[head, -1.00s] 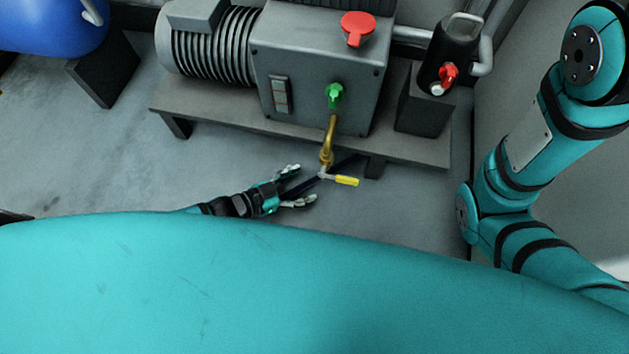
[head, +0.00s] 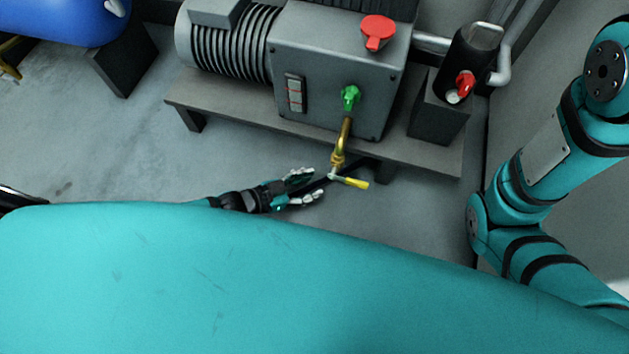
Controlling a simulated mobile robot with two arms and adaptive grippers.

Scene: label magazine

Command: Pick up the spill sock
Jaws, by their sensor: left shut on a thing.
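My left gripper (head: 315,184) is low over the floor in front of the machine stand, its fingers pointing right. Its fingers are closed on a dark, long thing, which I take to be the spill sock (head: 318,184). The sock shows as a narrow dark strip between the fingers, running right toward the foot of the brass tap. Much of it is hidden by the fingers, the tap and the shadow under the stand. My right gripper is not in view.
A brass drain tap (head: 340,150) with a yellow lever (head: 353,183) hangs just right of my left fingertips. The grey machine stand (head: 230,118) is behind it. A red-handled black canister (head: 465,62) stands right. Open floor (head: 90,150) lies left.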

